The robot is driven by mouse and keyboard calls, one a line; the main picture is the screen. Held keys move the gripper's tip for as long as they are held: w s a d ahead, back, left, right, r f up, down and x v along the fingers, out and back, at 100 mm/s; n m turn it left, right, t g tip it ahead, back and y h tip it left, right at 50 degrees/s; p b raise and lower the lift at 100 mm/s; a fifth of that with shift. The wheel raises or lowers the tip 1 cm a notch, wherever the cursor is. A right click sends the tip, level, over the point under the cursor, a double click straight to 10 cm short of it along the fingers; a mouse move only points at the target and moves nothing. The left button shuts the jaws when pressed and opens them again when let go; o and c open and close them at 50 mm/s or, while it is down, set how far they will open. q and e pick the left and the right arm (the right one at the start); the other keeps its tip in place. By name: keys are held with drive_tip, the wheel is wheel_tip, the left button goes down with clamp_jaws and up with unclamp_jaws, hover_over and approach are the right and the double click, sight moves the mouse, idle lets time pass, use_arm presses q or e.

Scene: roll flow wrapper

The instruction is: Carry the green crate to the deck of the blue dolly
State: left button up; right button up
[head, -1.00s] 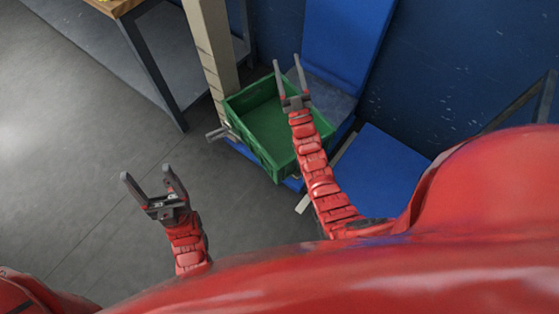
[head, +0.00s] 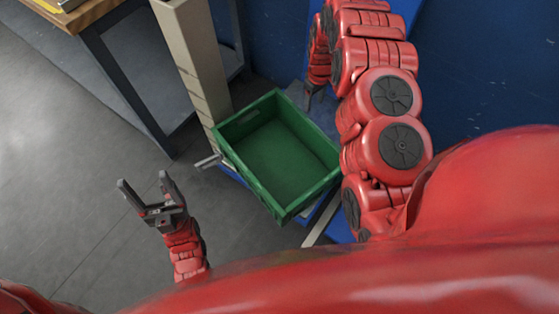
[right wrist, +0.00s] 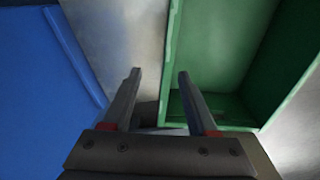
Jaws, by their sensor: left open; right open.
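The green crate (head: 284,158) is empty and stands in the middle of the head view; its wall (right wrist: 216,45) fills the upper right of the right wrist view. My right gripper (head: 309,98) is open and empty by the crate's far right side. In the right wrist view its fingers (right wrist: 159,75) point along the crate's side, the right finger overlapping the green wall; I cannot tell if they touch. My left gripper (head: 143,181) is open and empty, left of the crate and apart from it. Blue parts (head: 341,226) show beside and under the crate; I cannot tell which is the dolly's deck.
A beige post (head: 195,62) rises behind the crate's left corner, with a small metal handle (head: 208,161) near it. A table (head: 75,15) with dark legs stands at the upper left. The grey floor (head: 60,160) on the left is clear. A blue wall is behind.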

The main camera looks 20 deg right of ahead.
sight(311, 125)
drive_tip(key=shift+s+a+f+g, duration=0.25)
drive_tip(key=shift+s+f+g, duration=0.2)
drive_tip(key=shift+s, duration=0.35)
wheel_tip(311, 125, down, 10)
drive_tip(key=shift+w+f+b, duration=0.1)
drive_tip(key=shift+b, duration=0.65)
drive_tip(key=shift+w+f, duration=0.1)
drive_tip(key=shift+f, duration=0.25)
drive_tip(key=shift+s+a+f+b, duration=0.1)
drive_tip(key=shift+f+b, duration=0.3)
drive_tip(key=shift+f, duration=0.9)
drive_tip(key=shift+s+a+f+b, duration=0.1)
drive_tip(key=shift+f+b, duration=0.3)
drive_tip(key=shift+f, duration=0.9)
clamp_jaws()
